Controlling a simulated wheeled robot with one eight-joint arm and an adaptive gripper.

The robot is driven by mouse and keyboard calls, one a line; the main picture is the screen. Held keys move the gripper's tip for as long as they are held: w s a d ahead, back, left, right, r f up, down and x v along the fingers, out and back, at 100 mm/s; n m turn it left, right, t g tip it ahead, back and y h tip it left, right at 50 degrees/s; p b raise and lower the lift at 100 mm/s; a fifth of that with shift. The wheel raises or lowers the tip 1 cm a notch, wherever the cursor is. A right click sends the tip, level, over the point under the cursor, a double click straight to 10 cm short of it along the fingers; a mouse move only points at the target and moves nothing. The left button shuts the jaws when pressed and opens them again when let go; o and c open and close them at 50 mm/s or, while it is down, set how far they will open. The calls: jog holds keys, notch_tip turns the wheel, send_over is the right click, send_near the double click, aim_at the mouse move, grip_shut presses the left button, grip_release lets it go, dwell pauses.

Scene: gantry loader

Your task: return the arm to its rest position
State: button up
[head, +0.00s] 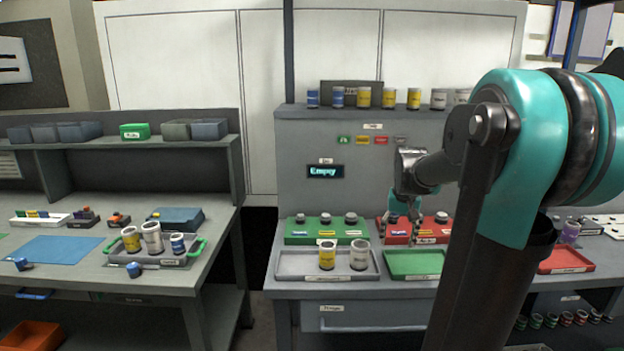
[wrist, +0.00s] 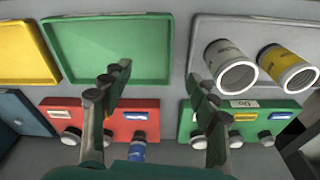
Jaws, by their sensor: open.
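My gripper (head: 403,222) hangs at the end of my arm in front of the red block (head: 432,226), above the worktop. In the wrist view, my gripper (wrist: 158,82) has its two fingers wide apart with nothing between them. The red block (wrist: 100,120) and the empty green tray (wrist: 110,50) lie beyond the fingers. A small blue cylinder (wrist: 138,151) shows at the red block's edge, partly hidden by my gripper.
A grey tray (head: 295,264) holds a yellow can (head: 327,255) and a white can (head: 360,255). The green block (head: 300,232) stands behind it. Several cans line the shelf (head: 350,112). A display (head: 325,171) reads "Empty". A left bench holds a carrier (head: 148,262) with cans.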

jog(key=s+a+f+n+t, duration=0.1)
jog(key=s+a+f, duration=0.2)
jog(key=s+f, duration=0.4)
jog(key=s+a+f+n+t, duration=0.1)
jog(key=s+a+f, duration=0.2)
jog(key=s+f, duration=0.5)
jog(key=s, duration=0.4)
jog(key=shift+s+f+t, duration=0.15)
jog(key=shift+s+t, duration=0.1)
jog(key=shift+t, duration=0.05)
